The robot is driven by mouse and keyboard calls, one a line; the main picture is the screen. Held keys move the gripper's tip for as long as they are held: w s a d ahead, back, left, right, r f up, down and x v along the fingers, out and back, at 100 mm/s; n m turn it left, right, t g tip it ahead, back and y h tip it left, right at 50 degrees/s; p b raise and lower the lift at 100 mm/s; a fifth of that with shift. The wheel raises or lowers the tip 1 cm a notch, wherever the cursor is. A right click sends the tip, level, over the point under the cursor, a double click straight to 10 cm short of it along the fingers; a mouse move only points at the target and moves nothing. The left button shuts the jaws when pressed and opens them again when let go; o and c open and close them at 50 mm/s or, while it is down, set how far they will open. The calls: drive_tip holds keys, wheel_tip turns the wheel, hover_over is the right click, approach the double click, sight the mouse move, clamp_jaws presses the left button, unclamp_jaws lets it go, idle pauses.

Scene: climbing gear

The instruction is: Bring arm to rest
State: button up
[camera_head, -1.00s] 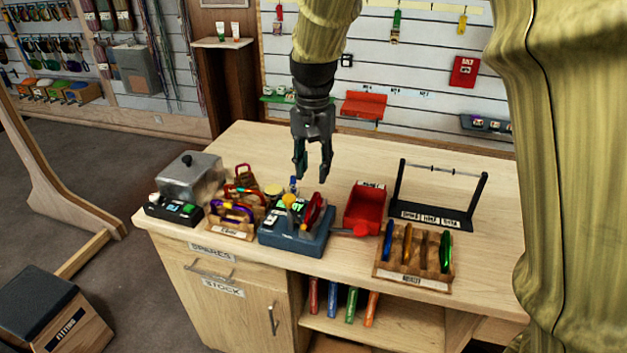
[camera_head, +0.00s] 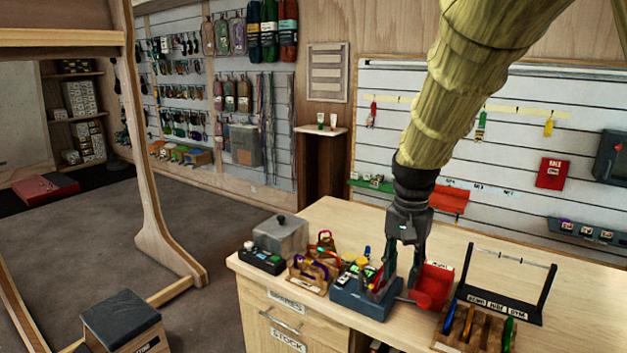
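My gripper (camera_head: 404,268) hangs pointing down from my yellow-sleeved arm, over the wooden workbench (camera_head: 340,222). Its two dark fingers are apart, with nothing seen held between them. In the picture the fingertips overlap the space between the blue tray (camera_head: 352,302) and the red bin (camera_head: 436,280). How far they are above the bench, I cannot tell for sure.
A grey lidded box (camera_head: 280,237), a wooden rack of carabiners (camera_head: 308,275) and a black bar stand (camera_head: 500,300) share the bench. A slatted wall (camera_head: 400,110) with hung gear stands behind. Open floor (camera_head: 80,240) lies left, beside a wooden frame (camera_head: 150,215).

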drive_tip(key=s+d+f+n, duration=0.1)
drive_tip(key=s+f, duration=0.2)
drive_tip(key=f, duration=0.8)
drive_tip(key=s+d+f+n, duration=0.15)
drive_tip(key=s+f, duration=0.25)
drive_tip(key=f, duration=0.7)
drive_tip(key=s+d+f+n, duration=0.1)
drive_tip(key=s+f, duration=0.2)
drive_tip(key=f, duration=0.9)
drive_tip(key=s+f+n, duration=0.1)
drive_tip(key=s+f, duration=0.7)
drive_tip(key=s, duration=0.4)
drive_tip(key=s+f+n, duration=0.2)
drive_tip(key=s+f, duration=0.6)
drive_tip(key=s, duration=0.5)
drive_tip(key=shift+s+d+f, duration=0.25)
drive_tip(key=shift+s+f, duration=0.05)
drive_tip(key=shift+f, duration=0.05)
drive_tip(key=shift+o, duration=0.2)
drive_tip(key=shift+w+a, duration=0.1)
